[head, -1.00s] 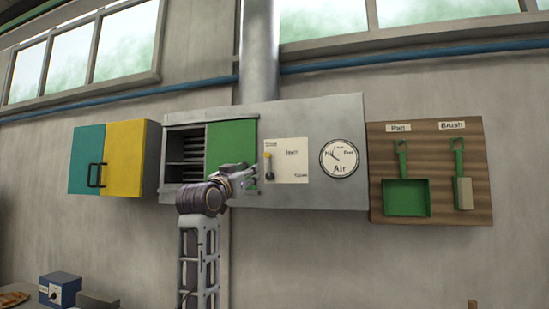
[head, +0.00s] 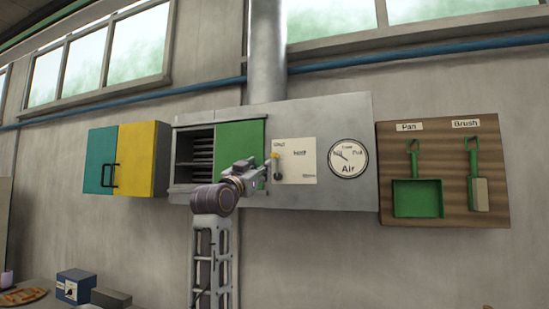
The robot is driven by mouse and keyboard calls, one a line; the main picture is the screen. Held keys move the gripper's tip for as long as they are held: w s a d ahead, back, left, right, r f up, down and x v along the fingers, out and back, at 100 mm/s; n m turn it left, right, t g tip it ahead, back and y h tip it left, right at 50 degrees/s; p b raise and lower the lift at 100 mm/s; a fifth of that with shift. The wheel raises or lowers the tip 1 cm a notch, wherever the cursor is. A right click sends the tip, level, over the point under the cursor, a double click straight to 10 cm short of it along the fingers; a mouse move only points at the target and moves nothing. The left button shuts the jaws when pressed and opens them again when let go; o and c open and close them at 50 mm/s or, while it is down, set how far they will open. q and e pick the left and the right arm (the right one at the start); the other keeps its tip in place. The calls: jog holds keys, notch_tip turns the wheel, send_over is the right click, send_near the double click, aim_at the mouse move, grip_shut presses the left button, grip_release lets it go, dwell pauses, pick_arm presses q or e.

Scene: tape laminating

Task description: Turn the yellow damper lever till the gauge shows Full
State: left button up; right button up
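The damper lever (head: 275,157) has a yellow tip and stands about upright on a pale label plate (head: 299,161) on the grey wall cabinet. The round gauge (head: 348,158), marked Air, is to its right. Its needle points up and left, near the Nil mark. My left gripper (head: 264,173) is just left of the lever, close to its lower part. I cannot tell whether it touches the lever, or whether its fingers are open. My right gripper is not in view.
A green sliding door (head: 240,138) and an open slot with dark shelves (head: 201,150) are behind my arm. A teal and yellow cabinet (head: 137,158) hangs left. A wooden board (head: 450,212) with a green pan (head: 417,198) and brush (head: 480,192) hangs right.

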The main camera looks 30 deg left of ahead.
aim_at(274, 156)
pick_arm(q)
jog(key=shift+a, duration=0.1)
jog(key=shift+p+x, duration=1.9)
jog(key=shift+x, duration=4.9)
jog(key=shift+w, duration=0.1)
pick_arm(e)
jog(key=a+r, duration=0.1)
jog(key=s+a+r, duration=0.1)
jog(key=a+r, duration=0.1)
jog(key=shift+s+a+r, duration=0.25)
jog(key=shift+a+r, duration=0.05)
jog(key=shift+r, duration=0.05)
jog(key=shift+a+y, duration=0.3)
pick_arm(q)
grip_shut()
